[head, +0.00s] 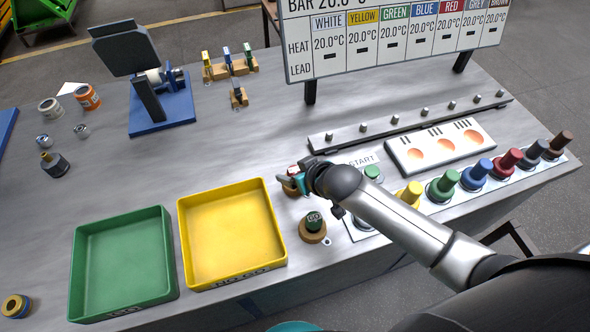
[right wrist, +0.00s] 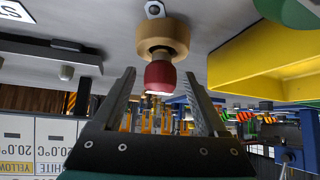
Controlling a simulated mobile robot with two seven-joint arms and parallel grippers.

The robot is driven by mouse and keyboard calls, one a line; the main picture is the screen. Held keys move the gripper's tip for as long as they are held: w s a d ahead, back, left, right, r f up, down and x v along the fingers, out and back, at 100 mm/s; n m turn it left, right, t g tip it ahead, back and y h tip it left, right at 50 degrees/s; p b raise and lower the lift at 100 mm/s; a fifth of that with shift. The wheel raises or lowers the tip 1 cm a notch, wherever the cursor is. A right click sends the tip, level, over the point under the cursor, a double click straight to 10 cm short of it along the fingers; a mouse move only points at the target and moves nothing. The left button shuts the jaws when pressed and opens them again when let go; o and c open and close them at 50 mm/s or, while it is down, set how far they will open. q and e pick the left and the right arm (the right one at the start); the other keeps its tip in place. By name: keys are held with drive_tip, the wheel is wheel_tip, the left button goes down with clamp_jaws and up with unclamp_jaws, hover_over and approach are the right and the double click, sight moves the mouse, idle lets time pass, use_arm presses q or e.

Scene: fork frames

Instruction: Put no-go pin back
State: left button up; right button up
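The no-go pin shows as a red knob (right wrist: 160,76) in the right wrist view, which is upside down. It appears to sit on a round wooden holder (right wrist: 163,38); whether its shaft is fully in cannot be seen. My right gripper (right wrist: 159,85) is open, one finger on each side of the knob with gaps. In the head view my right gripper (head: 292,182) hides most of this pin and its holder (head: 291,190). My left gripper is not in view.
A yellow tray (head: 184,237) lies left of the right gripper, with a green tray (head: 76,262) beyond it. The START panel (head: 360,162) and a row of coloured knobs, such as the yellow one (head: 411,192), are to the right. A long rail (head: 400,122) lies behind.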

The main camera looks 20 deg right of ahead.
drive_tip(key=shift+r, duration=0.2)
drive_tip(key=p+v, duration=0.2)
drive_tip(key=v, duration=1)
drive_tip(key=shift+p, duration=0.4)
